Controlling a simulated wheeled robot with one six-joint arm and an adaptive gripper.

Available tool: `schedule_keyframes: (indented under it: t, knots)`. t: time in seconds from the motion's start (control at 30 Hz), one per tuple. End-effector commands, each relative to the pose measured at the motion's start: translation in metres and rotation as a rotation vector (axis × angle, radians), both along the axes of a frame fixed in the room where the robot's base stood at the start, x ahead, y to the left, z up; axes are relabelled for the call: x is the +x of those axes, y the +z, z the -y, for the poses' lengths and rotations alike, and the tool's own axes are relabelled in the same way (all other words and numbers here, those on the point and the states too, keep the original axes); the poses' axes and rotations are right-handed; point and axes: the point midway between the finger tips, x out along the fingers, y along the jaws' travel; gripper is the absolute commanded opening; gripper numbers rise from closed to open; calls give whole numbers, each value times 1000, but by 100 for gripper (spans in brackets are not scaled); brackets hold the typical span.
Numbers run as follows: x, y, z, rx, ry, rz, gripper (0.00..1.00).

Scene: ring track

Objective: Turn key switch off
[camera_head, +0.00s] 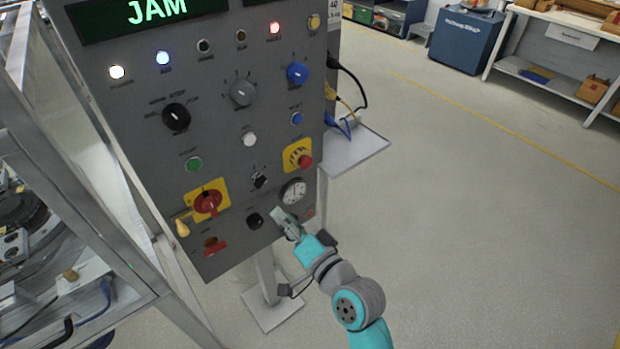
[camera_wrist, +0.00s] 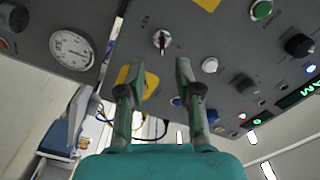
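The key switch (camera_head: 260,180) is a small dark key in a round lock on the lower part of the grey panel (camera_head: 222,115). In the wrist view the key switch (camera_wrist: 162,41) shows near the top centre, past the fingertips, with its key running roughly up and down in the picture. My gripper (camera_head: 284,216) is in front of the panel, lower right of the key switch and below the gauge. In the wrist view my gripper (camera_wrist: 158,74) has its two fingers apart with nothing between them. It looks apart from the key.
A dial gauge (camera_head: 293,191) and a red emergency stop (camera_head: 305,162) on a yellow plate sit close to the key switch. A white button (camera_head: 249,140) is above it. A red rotary switch (camera_head: 208,203) is to its left. Open floor lies right of the panel.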

Motion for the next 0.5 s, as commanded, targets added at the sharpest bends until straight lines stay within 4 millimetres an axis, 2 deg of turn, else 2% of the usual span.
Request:
schedule_keyframes:
  t: [0.1, 0.27, 0.5]
  knots:
    - [6, 9, -8, 16, 19, 1, 34]
    - [15, 9, -14, 19, 24, -2, 34]
    - [47, 10, -36, 18, 24, 0, 34]
